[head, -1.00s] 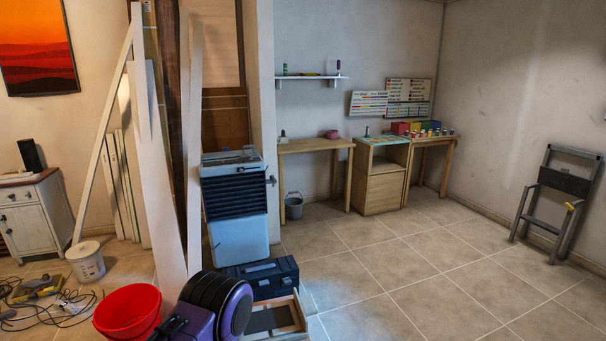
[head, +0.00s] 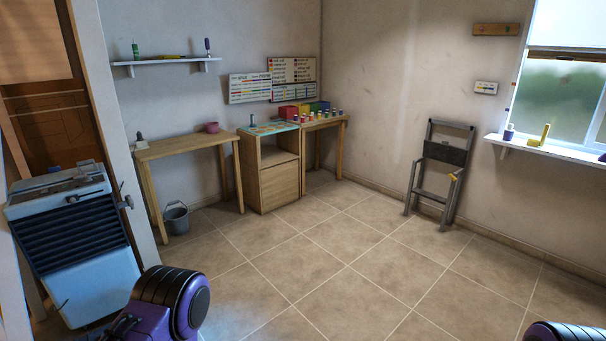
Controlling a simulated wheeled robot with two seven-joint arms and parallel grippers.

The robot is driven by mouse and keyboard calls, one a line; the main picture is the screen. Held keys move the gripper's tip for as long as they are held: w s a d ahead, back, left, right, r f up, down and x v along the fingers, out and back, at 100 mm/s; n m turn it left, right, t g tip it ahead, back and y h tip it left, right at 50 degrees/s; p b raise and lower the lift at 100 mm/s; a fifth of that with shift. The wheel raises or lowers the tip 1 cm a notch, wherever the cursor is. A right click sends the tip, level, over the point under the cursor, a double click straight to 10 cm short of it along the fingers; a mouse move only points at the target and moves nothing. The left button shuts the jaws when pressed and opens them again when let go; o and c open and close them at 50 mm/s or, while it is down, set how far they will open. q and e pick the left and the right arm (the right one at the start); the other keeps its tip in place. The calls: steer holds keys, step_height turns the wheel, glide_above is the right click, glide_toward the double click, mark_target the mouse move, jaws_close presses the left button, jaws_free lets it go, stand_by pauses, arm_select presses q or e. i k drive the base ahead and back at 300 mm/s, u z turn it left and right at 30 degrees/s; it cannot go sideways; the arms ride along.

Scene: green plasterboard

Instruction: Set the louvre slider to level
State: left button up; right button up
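A pale blue and white cooler unit (head: 88,275) with dark horizontal louvre slats (head: 72,222) stands at the left edge of the head view. Its grey top panel (head: 58,182) carries small controls, too small to tell apart. I cannot make out which part is the louvre slider or where it is set. Neither of my grippers is in view. Only purple and black parts of my own arms show, at the bottom left of centre and in the bottom right corner.
A wooden table (head: 185,147), a cabinet (head: 270,175) and a second table with coloured boxes line the back wall. A grey bucket (head: 176,219) stands below the first table. A folded stepladder (head: 440,172) leans at the right. The tiled floor (head: 330,250) between is clear.

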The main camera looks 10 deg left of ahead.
mark_target(73, 199)
steer(key=z, duration=0.05)
steer(key=i, duration=1.2)
steer(key=u, duration=0.55)
steer(key=i, duration=0.65)
steer(key=u, duration=1.15)
steer(key=i, duration=1.1)
steer(key=u, duration=0.35)
steer(key=i, duration=0.9)
